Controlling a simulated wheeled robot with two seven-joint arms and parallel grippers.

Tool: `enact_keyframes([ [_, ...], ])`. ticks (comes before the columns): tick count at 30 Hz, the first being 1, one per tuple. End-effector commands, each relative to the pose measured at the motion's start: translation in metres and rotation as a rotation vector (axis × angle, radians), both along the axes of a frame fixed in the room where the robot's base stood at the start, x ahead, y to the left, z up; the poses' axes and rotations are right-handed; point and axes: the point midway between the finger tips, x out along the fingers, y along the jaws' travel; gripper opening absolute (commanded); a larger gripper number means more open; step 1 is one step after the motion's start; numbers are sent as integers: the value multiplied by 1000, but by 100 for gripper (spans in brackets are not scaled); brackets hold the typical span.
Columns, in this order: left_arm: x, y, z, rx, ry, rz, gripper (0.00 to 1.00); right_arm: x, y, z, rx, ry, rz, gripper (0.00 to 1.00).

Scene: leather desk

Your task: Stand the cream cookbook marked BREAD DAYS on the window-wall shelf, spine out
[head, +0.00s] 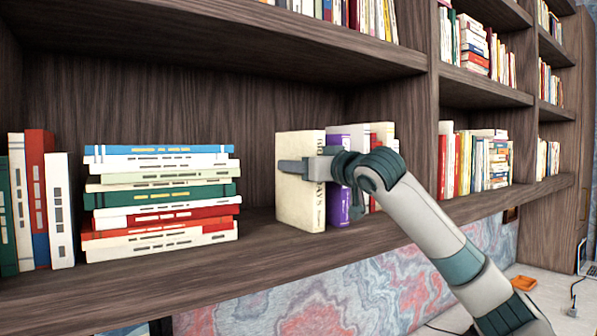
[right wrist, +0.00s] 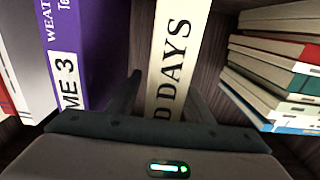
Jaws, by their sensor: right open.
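The cream cookbook (head: 300,205) stands upright on the wooden shelf (head: 200,278), its spine facing out. Part of the title, ending in DAYS, reads along the spine, also in the right wrist view (right wrist: 172,50). My right gripper (head: 312,168) is open around the book, one finger along its left cover in the head view. The other finger is largely hidden. In the right wrist view the fingers (right wrist: 166,88) lie on either side of the spine. I cannot tell whether they touch it. My left gripper is not in view.
A purple book (head: 337,200) stands close on the cream book's right, with several more beyond. A stack of flat books (head: 160,200) lies to the left, with a gap between. Upright books (head: 40,200) stand at far left. A shelf board (head: 200,45) runs above.

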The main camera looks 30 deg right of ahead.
Motion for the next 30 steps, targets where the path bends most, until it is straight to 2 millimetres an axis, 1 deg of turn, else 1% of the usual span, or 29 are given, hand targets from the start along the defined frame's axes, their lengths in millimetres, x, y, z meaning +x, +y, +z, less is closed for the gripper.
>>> enact_keyframes([
  [1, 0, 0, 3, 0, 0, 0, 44, 3, 1, 1, 0, 1, 0, 47],
  [3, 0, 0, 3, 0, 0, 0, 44, 4, 1, 0, 0, 0, 0, 47],
  [16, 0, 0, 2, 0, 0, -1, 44, 4, 1, -1, 0, -1, 1, 47],
  [17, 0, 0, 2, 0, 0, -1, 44, 4, 1, -1, 0, 0, 1, 44],
  [18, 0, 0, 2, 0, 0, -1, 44, 4, 1, -1, 0, -1, 1, 35],
  [20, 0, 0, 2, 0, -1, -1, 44, 4, 1, -1, 0, -1, 1, 21],
  [21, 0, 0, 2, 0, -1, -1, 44, 4, 1, -1, 0, -1, 1, 11],
  [22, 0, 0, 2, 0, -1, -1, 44, 4, 1, -1, 0, -1, 1, 4],
  [23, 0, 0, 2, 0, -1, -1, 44, 4, 1, -1, 0, -1, 1, 0],
  [30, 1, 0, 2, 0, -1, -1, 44, 3, 1, 2, 1, -5, 1, 0],
])
